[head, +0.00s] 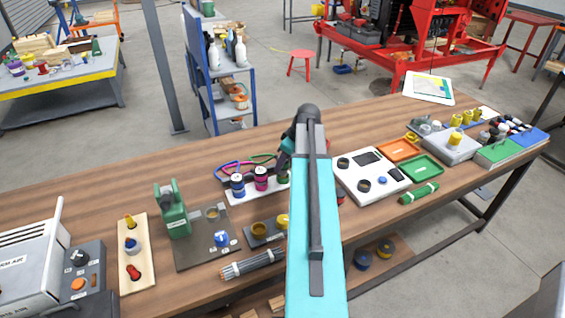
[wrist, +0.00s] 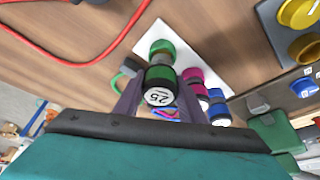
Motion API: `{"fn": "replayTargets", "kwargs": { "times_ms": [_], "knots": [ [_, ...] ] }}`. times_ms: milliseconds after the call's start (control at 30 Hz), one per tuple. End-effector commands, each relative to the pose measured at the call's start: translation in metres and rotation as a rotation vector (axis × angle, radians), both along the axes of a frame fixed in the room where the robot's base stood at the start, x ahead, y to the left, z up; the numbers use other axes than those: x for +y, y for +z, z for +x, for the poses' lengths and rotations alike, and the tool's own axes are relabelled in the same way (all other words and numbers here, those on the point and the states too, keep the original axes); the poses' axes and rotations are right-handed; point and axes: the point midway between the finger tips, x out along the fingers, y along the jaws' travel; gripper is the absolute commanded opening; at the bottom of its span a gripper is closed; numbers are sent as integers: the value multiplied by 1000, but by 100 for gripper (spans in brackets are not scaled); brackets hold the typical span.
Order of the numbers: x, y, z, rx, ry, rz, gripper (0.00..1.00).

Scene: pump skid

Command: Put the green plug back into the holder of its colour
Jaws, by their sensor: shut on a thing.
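The green plug (wrist: 160,78) is between the two fingers of my gripper (wrist: 160,97) in the wrist view, with a white "25" on its near end face. My gripper is shut on it. Just beyond it is the green holder (wrist: 161,48) on a white plate (wrist: 206,48). The plug looks roughly in line with this holder; I cannot tell whether they touch. A magenta plug in its holder (wrist: 193,76) and a blue one (wrist: 217,108) are beside it.
The blue plug (head: 237,186) and magenta plug (head: 261,179) stand left of my arm, with coloured loops behind. A green upright fixture (head: 173,210) is farther left. A white panel (head: 370,172) is right of my arm. A red cable (wrist: 75,62) crosses the wooden bench.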

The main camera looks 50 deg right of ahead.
Motion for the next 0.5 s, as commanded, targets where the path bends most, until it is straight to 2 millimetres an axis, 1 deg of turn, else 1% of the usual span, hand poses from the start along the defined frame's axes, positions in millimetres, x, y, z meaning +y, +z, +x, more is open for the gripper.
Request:
{"fn": "replayTargets", "kwargs": {
  "times_ms": [500],
  "knots": [
    [0,-7,0,0,0,0,6]
  ]
}}
